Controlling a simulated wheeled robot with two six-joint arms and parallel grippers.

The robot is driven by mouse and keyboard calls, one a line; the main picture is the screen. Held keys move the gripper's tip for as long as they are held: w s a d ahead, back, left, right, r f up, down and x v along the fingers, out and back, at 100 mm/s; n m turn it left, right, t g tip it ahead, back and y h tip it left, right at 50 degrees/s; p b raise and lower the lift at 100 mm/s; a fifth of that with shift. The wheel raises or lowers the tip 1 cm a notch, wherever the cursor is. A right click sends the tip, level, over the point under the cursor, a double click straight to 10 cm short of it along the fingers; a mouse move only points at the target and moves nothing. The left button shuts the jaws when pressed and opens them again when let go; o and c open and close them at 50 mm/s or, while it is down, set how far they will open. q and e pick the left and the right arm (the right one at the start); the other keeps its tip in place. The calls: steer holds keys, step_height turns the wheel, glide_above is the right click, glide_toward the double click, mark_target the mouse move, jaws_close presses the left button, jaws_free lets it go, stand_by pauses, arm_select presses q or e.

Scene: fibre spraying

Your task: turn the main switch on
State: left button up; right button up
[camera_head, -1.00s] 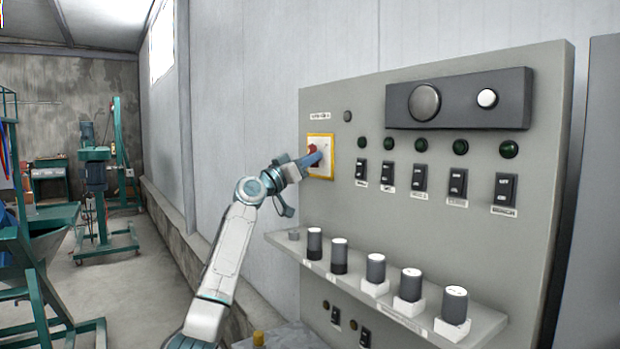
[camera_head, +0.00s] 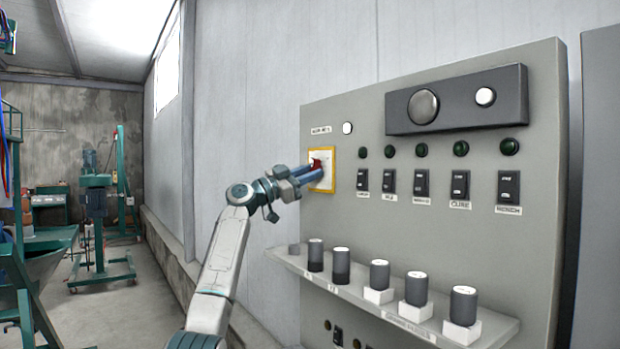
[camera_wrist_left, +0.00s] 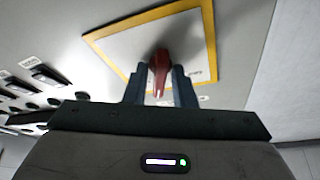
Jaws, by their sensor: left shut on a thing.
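The main switch is a red knob (camera_wrist_left: 160,70) on a white square plate with a yellow border (camera_wrist_left: 208,45), on the grey panel. In the head view the plate with its yellow border (camera_head: 332,172) is at the panel's upper left, and the red knob (camera_head: 316,163) shows just past my fingers. My left gripper (camera_wrist_left: 160,88) is shut on the red knob, with one blue-grey finger on each side of it. In the head view my left gripper (camera_head: 310,174) reaches the plate from the left and hides part of it. My right gripper is not in view.
The grey panel (camera_head: 450,270) carries a row of black rocker switches (camera_head: 421,184) under dark green lamps (camera_head: 421,149). A small lamp (camera_head: 347,128) above the plate looks white. Open floor and green machines are at left.

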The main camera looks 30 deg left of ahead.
arm_select(q)
steer(key=shift+a+m+g+h+p, duration=0.1)
steer(key=shift+m+g+h+p, duration=0.4)
steer(key=shift+m, duration=0.9)
steer(key=shift+m+g+h+p, duration=0.25)
steer(key=shift+m+g, duration=0.35)
steer(key=shift+m, duration=0.8)
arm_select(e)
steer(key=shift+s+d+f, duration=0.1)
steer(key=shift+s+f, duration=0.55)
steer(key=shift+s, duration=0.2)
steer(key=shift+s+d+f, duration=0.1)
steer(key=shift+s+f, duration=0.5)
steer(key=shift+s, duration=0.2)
arm_select(q)
steer(key=shift+f, duration=0.1)
steer(key=o, duration=0.7)
